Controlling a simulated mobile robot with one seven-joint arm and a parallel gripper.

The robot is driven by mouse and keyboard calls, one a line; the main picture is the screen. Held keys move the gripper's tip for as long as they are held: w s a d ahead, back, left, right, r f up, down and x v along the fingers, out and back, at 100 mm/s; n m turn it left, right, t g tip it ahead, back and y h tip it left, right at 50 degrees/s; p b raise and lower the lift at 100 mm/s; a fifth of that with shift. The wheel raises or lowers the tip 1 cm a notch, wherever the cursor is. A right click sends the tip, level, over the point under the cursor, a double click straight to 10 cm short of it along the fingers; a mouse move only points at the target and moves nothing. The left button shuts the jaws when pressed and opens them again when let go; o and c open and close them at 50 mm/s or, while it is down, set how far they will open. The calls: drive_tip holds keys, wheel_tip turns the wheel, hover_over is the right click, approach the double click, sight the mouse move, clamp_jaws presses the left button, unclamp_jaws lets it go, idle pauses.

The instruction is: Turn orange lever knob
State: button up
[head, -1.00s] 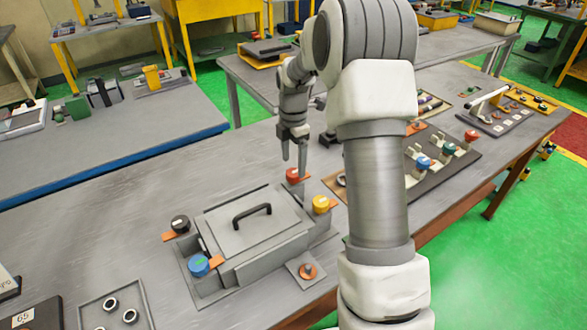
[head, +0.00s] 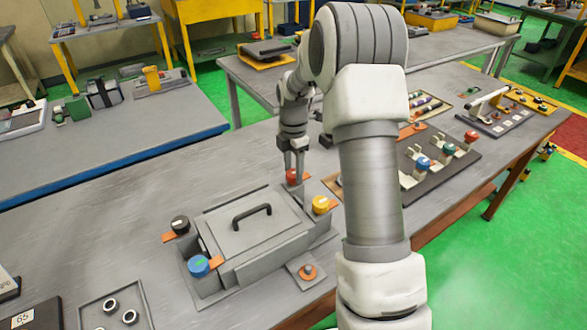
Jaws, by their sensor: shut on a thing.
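A grey box (head: 215,223) with a black handle (head: 252,215) on its lid stands on the grey table. The fingers hide part of this knob. An orange knob (head: 307,271) sits on a small separate plate in front of the box.
A tray with metal rings (head: 130,316) lies at the front left. To the right of my arm, a dark board (head: 440,176) carries several small clamps with coloured knobs. The table (head: 120,215) left of the box is mostly clear.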

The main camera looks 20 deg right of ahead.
clamp_jaws()
